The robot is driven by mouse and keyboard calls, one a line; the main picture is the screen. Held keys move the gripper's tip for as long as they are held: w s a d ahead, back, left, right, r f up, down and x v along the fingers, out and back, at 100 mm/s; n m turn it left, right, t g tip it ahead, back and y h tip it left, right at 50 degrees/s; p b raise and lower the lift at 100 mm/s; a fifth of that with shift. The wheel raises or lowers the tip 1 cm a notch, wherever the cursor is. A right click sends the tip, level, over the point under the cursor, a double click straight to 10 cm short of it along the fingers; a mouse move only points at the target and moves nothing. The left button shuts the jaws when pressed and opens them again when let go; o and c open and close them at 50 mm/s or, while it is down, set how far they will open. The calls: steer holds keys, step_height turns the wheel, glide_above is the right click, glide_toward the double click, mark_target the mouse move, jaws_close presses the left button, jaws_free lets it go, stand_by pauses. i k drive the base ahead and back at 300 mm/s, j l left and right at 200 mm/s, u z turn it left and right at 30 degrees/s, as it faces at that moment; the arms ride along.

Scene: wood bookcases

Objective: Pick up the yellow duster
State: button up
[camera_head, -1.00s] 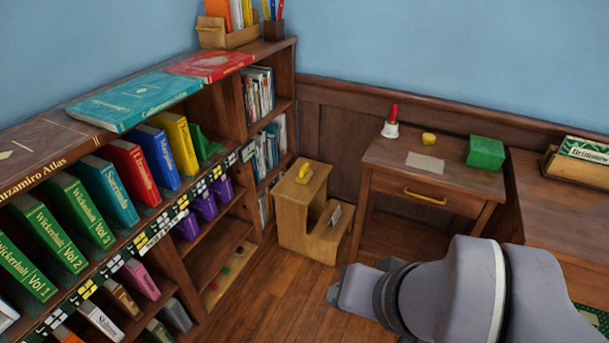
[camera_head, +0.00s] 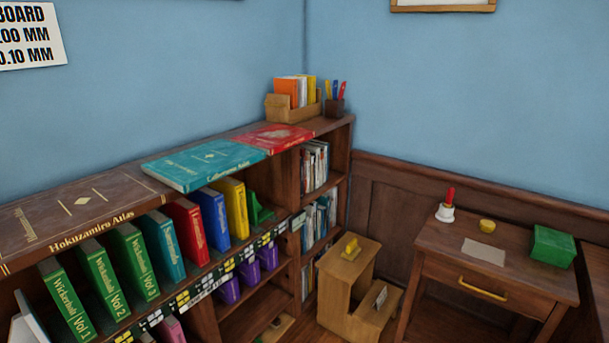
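A bookcase (camera_head: 228,322) with several books stands to the stool's left. A desk (camera_head: 455,250) to the right holds a handbell (camera_head: 447,206), a round yellow item (camera_head: 487,226), a card (camera_head: 484,251) and a green box (camera_head: 552,245).

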mark_target(352, 250)
steer(key=i+j, duration=0.15)
steer(key=i, duration=0.75)
steer(key=i+j, duration=0.15)
steer(key=i, duration=0.75)
steer(key=i+j, duration=0.2)
steer(key=i, duration=0.7)
steer(key=j+u, duration=0.05)
